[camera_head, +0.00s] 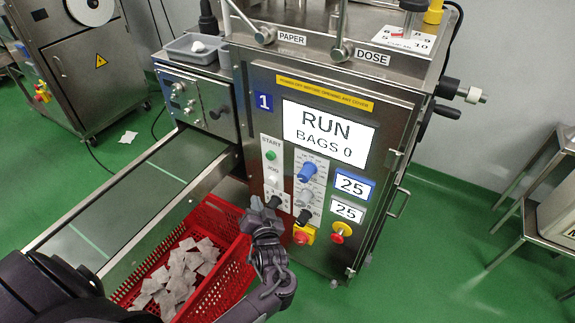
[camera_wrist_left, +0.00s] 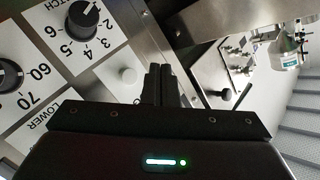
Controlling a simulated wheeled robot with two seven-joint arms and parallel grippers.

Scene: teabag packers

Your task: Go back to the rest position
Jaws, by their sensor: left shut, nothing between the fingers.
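My left gripper (camera_head: 262,208) is dark and stands in front of the lower left part of the machine's control panel (camera_head: 290,190). Its fingers are shut with nothing between them. In the left wrist view the closed fingers (camera_wrist_left: 158,84) point at the panel, near a pale round button (camera_wrist_left: 127,75); I cannot tell if they touch anything. The display (camera_head: 328,134) reads RUN, BAGS 0. The START button (camera_head: 271,155) is green. A blue knob (camera_head: 307,172) is on the panel's middle. My right gripper is not in view.
A red crate (camera_head: 236,277) with several teabags (camera_head: 180,272) stands below the conveyor (camera_head: 135,190), left of my gripper. Green floor is free right of the machine; a metal table (camera_head: 545,205) stands beyond.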

